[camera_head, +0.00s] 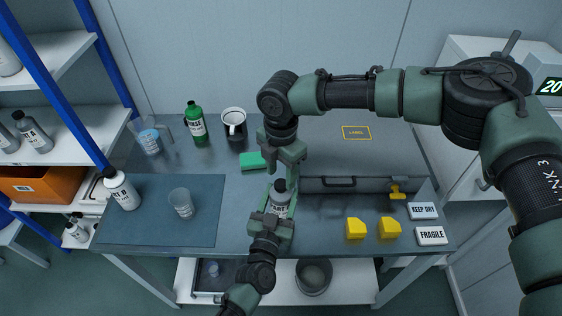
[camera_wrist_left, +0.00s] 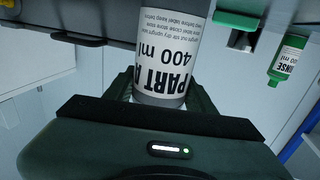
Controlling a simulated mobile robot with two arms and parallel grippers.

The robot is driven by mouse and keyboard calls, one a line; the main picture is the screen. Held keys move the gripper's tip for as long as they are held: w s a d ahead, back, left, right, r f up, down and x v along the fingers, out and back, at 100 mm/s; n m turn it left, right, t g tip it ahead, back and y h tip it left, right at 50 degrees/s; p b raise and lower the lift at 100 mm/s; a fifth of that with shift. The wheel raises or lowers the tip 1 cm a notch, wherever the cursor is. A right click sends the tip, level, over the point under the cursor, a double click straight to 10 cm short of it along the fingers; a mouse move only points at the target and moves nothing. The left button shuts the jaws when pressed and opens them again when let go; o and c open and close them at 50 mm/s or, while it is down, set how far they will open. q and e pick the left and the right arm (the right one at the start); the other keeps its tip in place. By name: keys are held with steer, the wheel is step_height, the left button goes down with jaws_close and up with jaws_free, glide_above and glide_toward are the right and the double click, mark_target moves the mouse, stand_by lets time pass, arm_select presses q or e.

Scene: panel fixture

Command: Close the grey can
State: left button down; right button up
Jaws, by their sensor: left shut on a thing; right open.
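The grey can (camera_head: 279,187) has a white label and a dark top, and stands roughly upright near the front edge of the bench. In the left wrist view the can (camera_wrist_left: 168,55) appears upside down, its label reading PART A 400 ml; its top is hidden there by my gripper. My left gripper (camera_head: 271,222) is shut on the can from the front, and its fingers (camera_wrist_left: 160,92) lie either side of it. My right gripper (camera_head: 284,168) is open and points down just above and behind the can. I cannot tell whether the can's top is fully closed.
A clear cup (camera_head: 182,204) and white bottle (camera_head: 121,189) are left, on a dark mat (camera_head: 150,228). Yellow blocks (camera_head: 355,229) and label plates (camera_head: 424,211) lie right.

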mark_target(281, 184)
steer(key=shift+f, duration=1.4)
steer(key=shift+c, duration=0.3)
jaws_close()
steer(key=shift+s+a+f+m, duration=0.15)
steer(key=shift+s+m, duration=0.05)
steer(key=shift+m, duration=1)
steer(key=m, duration=0.4)
steer(key=shift+w, duration=0.1)
steer(key=m, duration=0.4)
steer(key=shift+m, duration=0.4)
steer(key=m, duration=0.3)
steer(key=shift+m, duration=0.3)
steer(key=shift+o, duration=0.6)
jaws_free()
steer(key=shift+w, duration=0.1)
